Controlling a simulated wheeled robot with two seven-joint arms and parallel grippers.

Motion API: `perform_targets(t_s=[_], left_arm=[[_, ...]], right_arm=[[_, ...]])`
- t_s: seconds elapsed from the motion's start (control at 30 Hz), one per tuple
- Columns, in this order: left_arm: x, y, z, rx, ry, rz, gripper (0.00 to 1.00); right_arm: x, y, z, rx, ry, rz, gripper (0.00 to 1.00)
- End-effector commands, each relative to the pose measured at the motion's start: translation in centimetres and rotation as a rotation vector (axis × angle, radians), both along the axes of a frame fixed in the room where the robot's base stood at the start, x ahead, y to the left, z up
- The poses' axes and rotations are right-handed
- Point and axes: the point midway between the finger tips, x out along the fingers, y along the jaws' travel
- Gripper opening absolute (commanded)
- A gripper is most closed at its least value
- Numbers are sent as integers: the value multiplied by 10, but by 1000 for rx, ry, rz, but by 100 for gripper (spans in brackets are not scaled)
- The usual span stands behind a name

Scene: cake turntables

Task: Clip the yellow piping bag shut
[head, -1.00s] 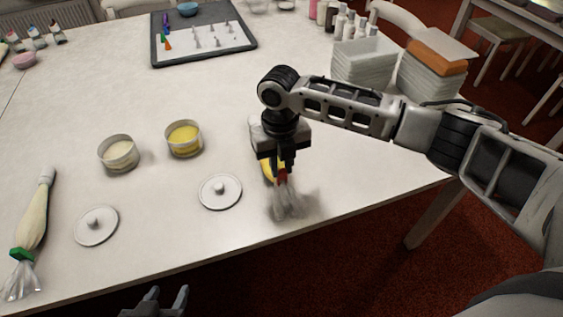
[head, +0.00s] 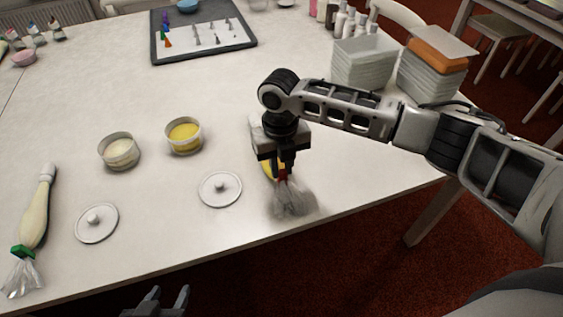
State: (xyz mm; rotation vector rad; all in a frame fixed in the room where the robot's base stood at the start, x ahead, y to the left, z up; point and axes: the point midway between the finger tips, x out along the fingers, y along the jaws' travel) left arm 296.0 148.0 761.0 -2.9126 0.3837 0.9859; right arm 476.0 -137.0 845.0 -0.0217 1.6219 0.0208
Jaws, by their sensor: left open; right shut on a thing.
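The yellow piping bag (head: 267,170) lies on the table near its front edge, mostly hidden under my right gripper. Its clear crumpled open end (head: 291,199) fans out toward the edge. My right gripper (head: 283,175) points down over the bag's neck and is shut on a small red clip (head: 282,174), which shows between its fingertips. The fingers hide how far the clip closes around the neck. My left gripper (head: 170,301) is open and empty at the bottom of the head view, in front of the table edge.
A cream piping bag (head: 34,218) with a green clip (head: 22,251) lies at left. A cream tub (head: 119,151), a yellow tub (head: 185,136) and two white lids (head: 220,189) (head: 96,223) stand between. A nozzle tray (head: 203,49) and stacked containers (head: 363,63) are farther back.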

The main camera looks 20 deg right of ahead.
Motion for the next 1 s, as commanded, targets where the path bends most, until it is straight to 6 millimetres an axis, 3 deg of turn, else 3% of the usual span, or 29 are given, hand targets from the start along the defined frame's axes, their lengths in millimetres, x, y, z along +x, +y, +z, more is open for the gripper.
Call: perform_targets(t_s=[1.0], left_arm=[[6, 0, 1, 0, -13, -1, 45]], right_arm=[[0, 0, -9, 0, 0, 0, 5]])
